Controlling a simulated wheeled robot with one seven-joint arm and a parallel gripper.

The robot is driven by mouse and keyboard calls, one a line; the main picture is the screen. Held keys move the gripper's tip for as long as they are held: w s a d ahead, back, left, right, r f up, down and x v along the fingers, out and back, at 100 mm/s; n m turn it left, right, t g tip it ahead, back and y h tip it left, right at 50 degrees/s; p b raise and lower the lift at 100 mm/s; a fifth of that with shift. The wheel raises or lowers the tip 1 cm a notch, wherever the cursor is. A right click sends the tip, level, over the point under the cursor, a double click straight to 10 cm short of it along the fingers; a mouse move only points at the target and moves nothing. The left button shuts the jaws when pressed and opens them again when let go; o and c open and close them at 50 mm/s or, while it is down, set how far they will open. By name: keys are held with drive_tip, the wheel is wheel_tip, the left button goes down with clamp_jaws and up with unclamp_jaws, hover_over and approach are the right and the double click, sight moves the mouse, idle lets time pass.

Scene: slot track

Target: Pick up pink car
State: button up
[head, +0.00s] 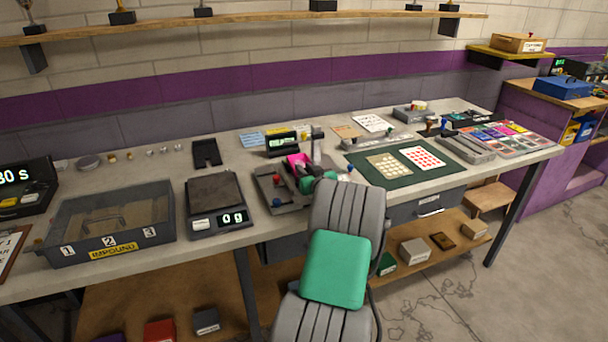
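A small pink object (298,160), which looks like the pink car, is at the grey fixture (272,190) in the middle of the workbench. Its lower part is partly hidden by dark parts in front of it. My arm reaches up from the bottom of the picture to this fixture. My gripper (304,183) is small and mostly hidden near the fixture, just below the pink object. I cannot tell whether it touches the pink object or whether its fingers are open or shut.
A grey scale (216,222) and the numbered impound tray (70,240) stand to the left on the workbench (255,232). A green mat (372,172) with two cards lies to the right. A small display (281,143) and an upright post (316,147) stand close to the fixture.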

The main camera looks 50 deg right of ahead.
drive_tip(key=shift+c, duration=0.3)
clamp_jaws()
drive_tip(key=shift+r, duration=0.2)
